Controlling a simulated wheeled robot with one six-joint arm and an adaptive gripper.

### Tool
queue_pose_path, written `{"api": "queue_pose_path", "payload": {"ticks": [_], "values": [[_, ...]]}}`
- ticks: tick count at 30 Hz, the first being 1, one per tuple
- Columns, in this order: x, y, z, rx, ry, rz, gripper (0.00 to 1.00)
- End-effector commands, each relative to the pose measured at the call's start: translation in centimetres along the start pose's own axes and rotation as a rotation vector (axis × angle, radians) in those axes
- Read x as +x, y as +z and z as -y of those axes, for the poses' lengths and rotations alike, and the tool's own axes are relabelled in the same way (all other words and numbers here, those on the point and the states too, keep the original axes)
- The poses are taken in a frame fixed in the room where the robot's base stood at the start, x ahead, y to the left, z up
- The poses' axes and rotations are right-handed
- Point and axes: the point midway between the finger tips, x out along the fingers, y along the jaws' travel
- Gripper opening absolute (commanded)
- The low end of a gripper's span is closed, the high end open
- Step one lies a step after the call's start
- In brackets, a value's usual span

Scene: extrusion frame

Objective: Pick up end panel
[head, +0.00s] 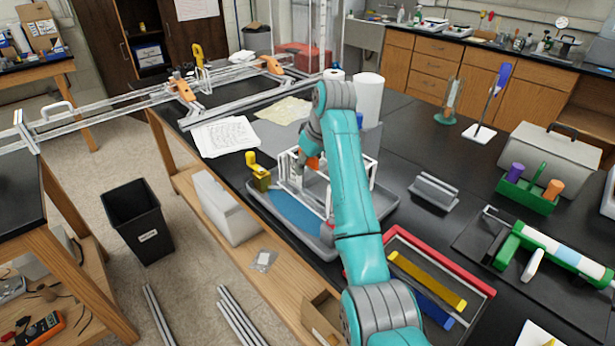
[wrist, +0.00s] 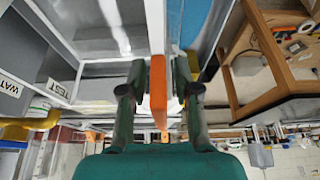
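My gripper (wrist: 158,92) is over the grey tray (head: 265,213) on the black bench, at a white frame (head: 372,168) standing in it. In the wrist view its dark fingers are spread on both sides of an upright orange piece (wrist: 158,80), with narrow gaps between. The orange piece also shows beside my gripper in the head view (head: 309,161). A white post (wrist: 155,25) shows beyond it. A blue surface (head: 297,212) lies in the tray. I cannot tell for sure which part is the end panel. My arm hides part of the frame and tray.
A yellow clamp (head: 258,172) is at the tray's left edge. A grey bracket (head: 434,190) and a red-edged tray (head: 440,254) are to the right. A paper roll (head: 368,100) stands behind. Long extrusion rails (head: 100,107) cross the gap at left. A black bin (head: 139,222) stands on the floor.

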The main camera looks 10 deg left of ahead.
Motion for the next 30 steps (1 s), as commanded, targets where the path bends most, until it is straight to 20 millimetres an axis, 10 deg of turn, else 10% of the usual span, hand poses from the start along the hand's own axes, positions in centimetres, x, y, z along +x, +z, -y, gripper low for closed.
{"api": "queue_pose_path", "payload": {"ticks": [17,30], "values": [[-0.3,-0.2,0.0,0.000,0.000,-0.001,0.00],[-5.2,-2.7,0.2,0.005,0.003,-0.002,0.00]]}}
